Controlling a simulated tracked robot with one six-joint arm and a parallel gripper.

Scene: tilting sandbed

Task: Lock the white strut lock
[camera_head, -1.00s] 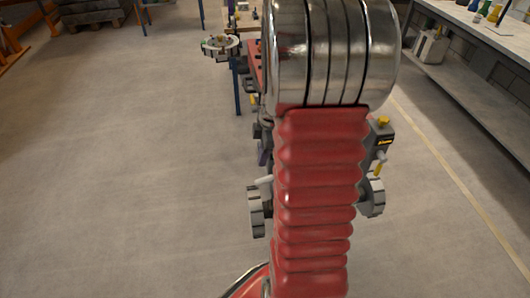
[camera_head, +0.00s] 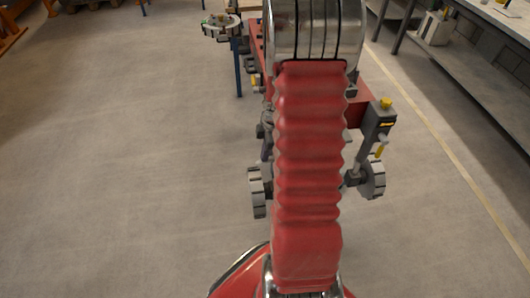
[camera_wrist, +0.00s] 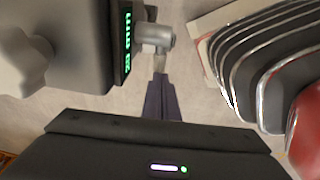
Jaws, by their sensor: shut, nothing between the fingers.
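In the wrist view a pale grey-white lever with a round hub (camera_wrist: 155,37) lies just beyond my fingertips; it looks like the strut lock, but I cannot tell for certain. Its narrow stem points down the picture toward my gripper (camera_wrist: 160,76). The dark purple fingers are together and empty. Their tips are at or very near the stem end; contact cannot be told. The black gripper body fills the bottom. In the head view my red arm hides most of the sandbed, and the lock cannot be made out clearly.
A dark box with a green display (camera_wrist: 127,42) and a pale lobed knob (camera_wrist: 25,60) stands close at left in the wrist view. In the head view a yellow-topped post (camera_head: 385,103) and a wheel (camera_head: 373,180) stand right of my arm. The floor at left is clear.

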